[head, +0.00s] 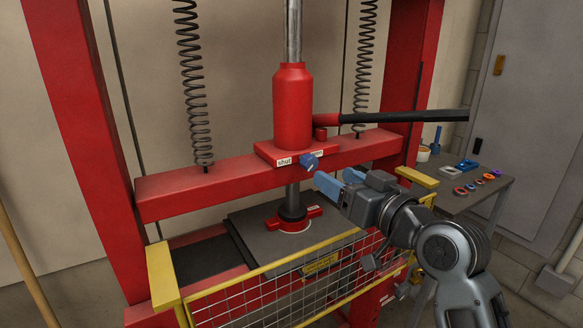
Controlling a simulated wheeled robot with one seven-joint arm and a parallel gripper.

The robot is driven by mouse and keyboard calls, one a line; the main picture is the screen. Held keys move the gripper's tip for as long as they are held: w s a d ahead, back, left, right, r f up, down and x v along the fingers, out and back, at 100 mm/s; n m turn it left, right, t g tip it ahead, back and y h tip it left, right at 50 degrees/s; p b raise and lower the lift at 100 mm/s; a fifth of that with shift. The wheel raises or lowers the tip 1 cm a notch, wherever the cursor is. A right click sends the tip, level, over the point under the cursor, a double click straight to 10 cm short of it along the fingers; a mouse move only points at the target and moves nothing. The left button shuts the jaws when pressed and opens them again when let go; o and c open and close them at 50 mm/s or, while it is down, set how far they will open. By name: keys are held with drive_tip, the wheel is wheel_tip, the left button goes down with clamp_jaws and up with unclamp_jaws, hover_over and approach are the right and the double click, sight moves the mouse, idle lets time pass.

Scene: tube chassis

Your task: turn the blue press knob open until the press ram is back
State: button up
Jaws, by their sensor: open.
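The blue press knob (309,162) sits on the front of the red block under the jack body, beside a white label reading "shut" and a second label on its right. My gripper (333,178) has blue finger pads and is open and empty. It is just below and to the right of the knob, and appears apart from it. The press ram (292,198) is a grey shaft extending down below the red crossbeam. Its dark foot is at a red ringed piece (297,221) on the dark press bed, where I cannot tell contact.
The red crossbeam (220,184) hangs below two coil springs (192,85). A black pump handle (405,117) sticks out right. A yellow-framed mesh guard (270,298) stands in front. A side table (490,190) with small coloured parts is at right.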

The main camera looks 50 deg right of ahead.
sight(313, 164)
drive_tip(key=p+x, duration=0.1)
drive_tip(key=x, duration=0.6)
drive_tip(key=shift+w+p, duration=0.25)
drive_tip(key=shift+p, duration=0.05)
drive_tip(key=shift+c, duration=0.2)
drive_tip(key=c, duration=1)
